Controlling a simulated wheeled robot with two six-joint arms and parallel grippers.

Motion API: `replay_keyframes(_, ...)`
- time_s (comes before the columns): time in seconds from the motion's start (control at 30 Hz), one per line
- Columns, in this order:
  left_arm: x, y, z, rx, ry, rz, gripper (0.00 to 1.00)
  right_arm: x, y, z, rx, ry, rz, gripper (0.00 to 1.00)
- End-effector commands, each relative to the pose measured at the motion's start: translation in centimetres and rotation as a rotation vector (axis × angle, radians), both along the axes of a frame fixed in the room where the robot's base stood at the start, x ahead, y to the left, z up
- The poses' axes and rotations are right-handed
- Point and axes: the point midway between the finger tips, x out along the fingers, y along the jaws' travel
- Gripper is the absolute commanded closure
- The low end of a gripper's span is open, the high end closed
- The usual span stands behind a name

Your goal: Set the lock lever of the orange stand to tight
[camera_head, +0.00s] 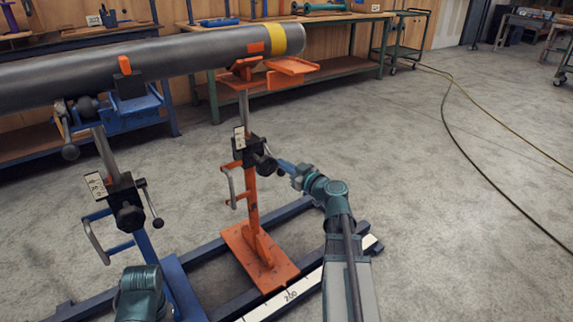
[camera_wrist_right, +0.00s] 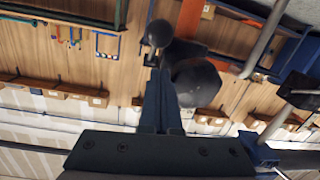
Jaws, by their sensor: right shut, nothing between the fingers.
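The orange stand (camera_head: 252,205) stands upright in the middle of the head view, its orange head under the pipe (camera_head: 150,62). A black clamp (camera_head: 249,150) sits on its post. In the right wrist view, a black ball-ended lever (camera_wrist_right: 158,33) lies just beyond the fingertips, beside a large dark knob (camera_wrist_right: 195,82). My right gripper (camera_head: 283,165) is shut and empty, right of the clamp, its tips close to the knob. It also fills the middle of the right wrist view (camera_wrist_right: 163,80). Whether it touches the lever I cannot tell. My left gripper is not in view.
A blue stand (camera_head: 150,250) with its own clamp and lever holds the pipe at the left. Dark blue floor rails (camera_head: 300,207) and a scale strip (camera_head: 290,296) run beneath the stands. Workbenches (camera_head: 300,45) line the back.

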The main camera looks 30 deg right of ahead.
Motion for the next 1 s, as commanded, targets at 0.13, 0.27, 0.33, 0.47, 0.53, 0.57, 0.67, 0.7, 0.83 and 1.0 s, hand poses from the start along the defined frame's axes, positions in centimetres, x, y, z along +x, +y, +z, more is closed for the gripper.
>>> replay_keyframes(0.13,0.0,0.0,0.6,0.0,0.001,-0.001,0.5,-1.1,0.3,0.7,0.005,-0.007,-0.005,1.0)
replay_keyframes(0.27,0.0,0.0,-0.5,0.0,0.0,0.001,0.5,-3.3,-0.1,-0.3,0.006,-0.007,-0.007,1.0)
replay_keyframes(0.33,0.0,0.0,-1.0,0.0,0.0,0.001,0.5,-4.4,-0.2,-0.8,0.007,-0.007,-0.007,1.0)
replay_keyframes(0.47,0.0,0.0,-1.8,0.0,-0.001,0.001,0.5,-6.4,-0.6,-1.6,0.007,-0.008,-0.007,1.0)
replay_keyframes(0.53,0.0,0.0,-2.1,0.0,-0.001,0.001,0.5,-7.4,-0.7,-1.9,0.008,-0.008,-0.007,1.0)
replay_keyframes(0.57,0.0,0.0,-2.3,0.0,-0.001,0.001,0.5,-7.7,-0.7,-2.1,0.008,-0.008,-0.007,1.0)
replay_keyframes(0.67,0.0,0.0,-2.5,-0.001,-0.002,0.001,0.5,-8.5,-0.9,-2.3,0.008,-0.008,-0.007,1.0)
replay_keyframes(0.7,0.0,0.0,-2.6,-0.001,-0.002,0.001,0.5,-8.7,-1.0,-2.4,0.008,-0.008,-0.006,1.0)
replay_keyframes(0.83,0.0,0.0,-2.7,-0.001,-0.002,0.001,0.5,-9.1,-1.0,-2.5,0.008,-0.008,-0.005,1.0)
replay_keyframes(1.0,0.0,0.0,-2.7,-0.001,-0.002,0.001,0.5,-9.2,-1.1,-2.5,0.007,-0.008,-0.005,1.0)
